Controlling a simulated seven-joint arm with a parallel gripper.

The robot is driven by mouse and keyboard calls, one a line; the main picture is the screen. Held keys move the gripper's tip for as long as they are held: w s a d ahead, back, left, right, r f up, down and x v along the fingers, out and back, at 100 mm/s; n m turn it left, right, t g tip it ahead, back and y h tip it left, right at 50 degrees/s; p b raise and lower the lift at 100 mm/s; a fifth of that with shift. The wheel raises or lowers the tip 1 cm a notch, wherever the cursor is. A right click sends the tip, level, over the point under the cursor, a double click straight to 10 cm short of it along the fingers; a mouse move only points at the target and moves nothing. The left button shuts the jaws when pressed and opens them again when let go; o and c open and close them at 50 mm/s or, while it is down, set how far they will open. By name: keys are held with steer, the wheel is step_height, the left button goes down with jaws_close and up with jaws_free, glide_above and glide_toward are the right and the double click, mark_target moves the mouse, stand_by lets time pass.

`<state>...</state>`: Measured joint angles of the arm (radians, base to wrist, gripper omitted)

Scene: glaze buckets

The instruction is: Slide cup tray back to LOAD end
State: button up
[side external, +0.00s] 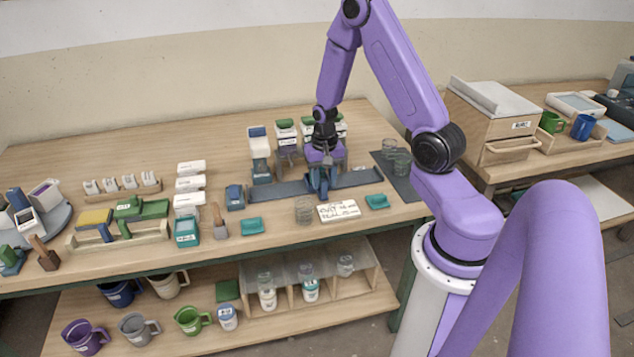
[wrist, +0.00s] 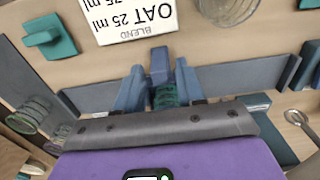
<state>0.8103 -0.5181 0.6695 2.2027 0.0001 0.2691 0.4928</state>
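A blue piece that looks like the cup tray (side external: 318,183) sits partway along a dark grey-blue track (side external: 358,178), right of the track's middle. The track also crosses the wrist view (wrist: 240,75). My gripper (side external: 320,167) points down right at the blue piece. In the wrist view my gripper (wrist: 161,82) shows blue parts on both sides of a blue block, with a dark green ribbed shape between. I cannot clearly separate fingers from tray there, nor tell whether they grip. No LOAD marking is legible.
A white card reading OAT 25 ml (side external: 338,211) lies in front of the track, between two teal blocks (side external: 252,226) (side external: 377,201). A clear glass (side external: 304,210) stands left of the card. Dispensers (side external: 259,145) stand behind the track. Glasses (side external: 402,163) stand on a dark mat at right.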

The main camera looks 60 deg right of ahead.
jaws_close()
steer(key=shift+s+d, duration=3.9)
steer(key=shift+d, duration=0.05)
steer(key=shift+s+d, duration=1.45)
steer(key=shift+d, duration=0.05)
steer(key=shift+o, duration=0.2)
jaws_free()
step_height(320, 180, up, 7)
